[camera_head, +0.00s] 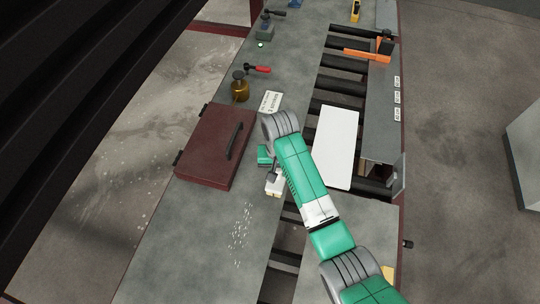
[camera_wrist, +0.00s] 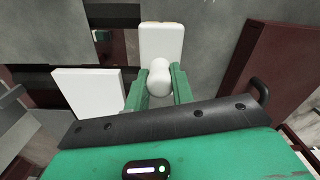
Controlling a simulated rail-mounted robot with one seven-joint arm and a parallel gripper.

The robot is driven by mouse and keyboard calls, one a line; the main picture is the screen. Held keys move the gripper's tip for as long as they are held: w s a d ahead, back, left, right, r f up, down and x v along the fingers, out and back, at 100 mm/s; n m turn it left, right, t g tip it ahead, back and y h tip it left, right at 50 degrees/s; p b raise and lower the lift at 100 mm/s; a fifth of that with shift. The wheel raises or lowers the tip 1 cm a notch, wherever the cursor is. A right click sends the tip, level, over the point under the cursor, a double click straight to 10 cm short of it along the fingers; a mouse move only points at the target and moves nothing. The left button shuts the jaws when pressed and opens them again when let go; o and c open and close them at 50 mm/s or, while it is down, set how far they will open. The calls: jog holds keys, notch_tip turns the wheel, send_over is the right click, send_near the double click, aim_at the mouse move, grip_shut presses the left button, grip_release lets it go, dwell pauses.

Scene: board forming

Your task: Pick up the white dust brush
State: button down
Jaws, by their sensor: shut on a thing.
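The white dust brush (camera_wrist: 162,42) shows in the wrist view between the two green fingers of my gripper (camera_wrist: 160,80). The fingers are shut on its rounded white handle, and its broad flat part extends beyond the fingertips. In the head view, the white dust brush (camera_head: 274,186) is a small pale block over the grey worktop, just under my wrist and partly hidden by it. I cannot tell whether it touches the worktop.
A dark red toolbox (camera_head: 212,148) stands left of my gripper. A white board (camera_head: 335,147) lies on the rollers to the right. Pale scraps (camera_head: 241,236) lie scattered on the worktop (camera_head: 190,225). A brown bottle (camera_head: 240,88) and a red-handled tool (camera_head: 258,69) are further back.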

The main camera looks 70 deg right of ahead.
jog(key=s+a+r+p, duration=0.1)
jog(key=s+a, duration=0.5)
jog(key=s, duration=0.2)
jog(key=shift+a, duration=0.15)
